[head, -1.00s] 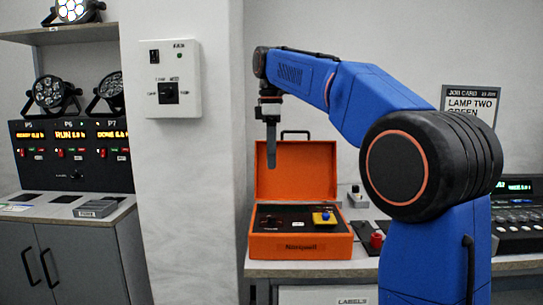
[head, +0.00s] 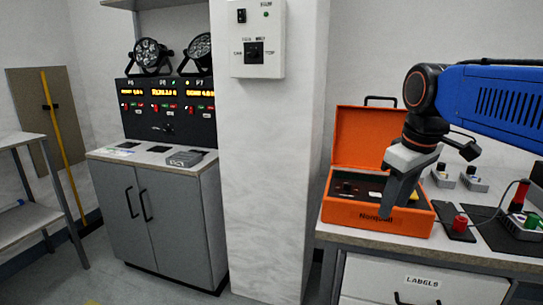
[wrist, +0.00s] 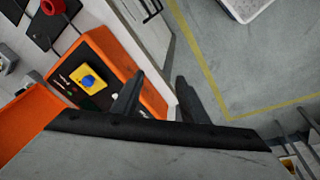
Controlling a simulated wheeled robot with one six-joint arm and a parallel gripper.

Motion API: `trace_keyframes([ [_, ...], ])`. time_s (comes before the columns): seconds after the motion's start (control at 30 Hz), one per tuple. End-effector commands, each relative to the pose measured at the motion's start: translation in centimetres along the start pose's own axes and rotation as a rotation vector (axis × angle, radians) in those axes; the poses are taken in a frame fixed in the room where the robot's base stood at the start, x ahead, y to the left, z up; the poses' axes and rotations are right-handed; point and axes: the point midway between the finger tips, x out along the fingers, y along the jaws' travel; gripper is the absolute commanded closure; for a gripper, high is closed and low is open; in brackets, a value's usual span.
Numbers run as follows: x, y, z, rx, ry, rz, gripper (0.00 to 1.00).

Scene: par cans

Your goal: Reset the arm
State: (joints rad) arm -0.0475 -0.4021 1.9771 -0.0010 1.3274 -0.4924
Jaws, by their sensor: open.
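My gripper (head: 400,190) hangs with its fingers pointing down in front of the open orange case (head: 375,216), hiding part of its front and inside. My blue arm reaches in from the right. In the wrist view my gripper (wrist: 155,100) shows two dark fingers set apart with nothing between them. The orange case (wrist: 150,97) lies to the left of the fingers there, and a yellow block with a blue knob (wrist: 88,81) sits inside it. I cannot tell the exact gap between gripper and case.
A white pillar (head: 265,180) stands left of the bench (head: 345,234). A red-knobbed device (head: 460,222) sits right of the case. A grey cabinet (head: 160,215) carries a display panel (head: 170,108). Open floor shows at lower left, and a yellow pole (head: 62,145) leans on the wall.

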Motion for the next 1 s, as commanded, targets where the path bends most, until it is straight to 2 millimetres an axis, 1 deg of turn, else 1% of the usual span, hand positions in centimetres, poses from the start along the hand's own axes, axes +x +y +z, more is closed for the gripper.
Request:
trace_keyframes([
  [0.03, 0.9, -0.8, 1.8, 0.043, 0.013, 0.008, 0.60],
  [0.17, 3.7, -2.4, 5.5, 0.161, 0.047, 0.025, 0.60],
  [0.3, 7.0, -4.3, 9.5, 0.289, 0.086, 0.040, 0.60],
  [0.4, 9.4, -5.6, 12.1, 0.374, 0.114, 0.048, 0.60],
  [0.5, 11.5, -6.6, 14.2, 0.445, 0.138, 0.054, 0.60],
  [0.6, 13.0, -7.3, 15.6, 0.495, 0.156, 0.056, 0.60],
  [0.7, 13.9, -7.7, 16.4, 0.523, 0.165, 0.058, 0.60],
  [0.77, 14.2, -7.8, 16.6, 0.532, 0.168, 0.058, 0.60],
  [1.0, 14.2, -7.8, 16.7, 0.533, 0.168, 0.058, 0.60],
])
